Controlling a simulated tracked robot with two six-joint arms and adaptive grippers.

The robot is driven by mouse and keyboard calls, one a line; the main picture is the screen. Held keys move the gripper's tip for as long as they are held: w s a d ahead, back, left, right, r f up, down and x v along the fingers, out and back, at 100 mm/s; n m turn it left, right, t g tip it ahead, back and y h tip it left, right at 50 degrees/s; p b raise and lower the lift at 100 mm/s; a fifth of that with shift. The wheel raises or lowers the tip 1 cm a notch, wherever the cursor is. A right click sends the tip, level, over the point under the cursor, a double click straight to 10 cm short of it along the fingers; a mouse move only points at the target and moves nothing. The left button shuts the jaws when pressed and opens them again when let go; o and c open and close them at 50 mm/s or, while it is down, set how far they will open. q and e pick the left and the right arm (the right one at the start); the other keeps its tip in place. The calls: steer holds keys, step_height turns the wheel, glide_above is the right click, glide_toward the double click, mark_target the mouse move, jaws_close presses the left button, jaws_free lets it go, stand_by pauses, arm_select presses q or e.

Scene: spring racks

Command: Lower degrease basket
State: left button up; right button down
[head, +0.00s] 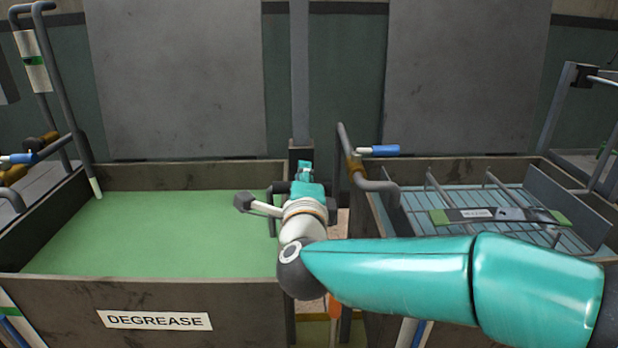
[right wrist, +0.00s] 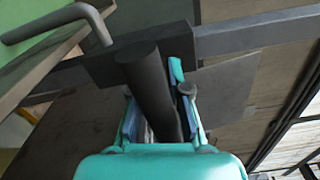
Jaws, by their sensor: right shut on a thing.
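The degrease tank (head: 150,283) stands at the left in the head view, with a white DEGREASE label (head: 154,320) on its front. Green liquid (head: 150,232) fills it; no basket shows above the surface. My right gripper (head: 305,172) is by the tank's right edge, beside the upright post (head: 300,80). In the right wrist view my right gripper (right wrist: 160,100) is shut on a thick dark bar (right wrist: 150,85), with a finger on each side. The arm hides much of this place in the head view. My left gripper is not in view.
A second tank (head: 480,165) stands at the right, with a wire rack (head: 450,200) in it. A bent pipe with a blue grip (head: 380,150) stands at its left edge. A grey bent pipe (head: 70,100) rises at the far left. A narrow gap separates the tanks.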

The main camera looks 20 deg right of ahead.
steer(key=shift+a+f, duration=0.3)
steer(key=shift+f, duration=0.4)
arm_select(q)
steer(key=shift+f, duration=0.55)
arm_select(e)
steer(key=c, duration=1.1)
jaws_free()
steer(key=shift+c, duration=0.2)
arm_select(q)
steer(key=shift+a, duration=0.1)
arm_select(e)
steer(key=shift+r, duration=0.15)
steer(key=shift+d, duration=0.1)
steer(key=shift+s, duration=0.15)
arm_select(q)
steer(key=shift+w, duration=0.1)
arm_select(e)
steer(key=v, duration=1.1)
steer(key=shift+s, duration=0.3)
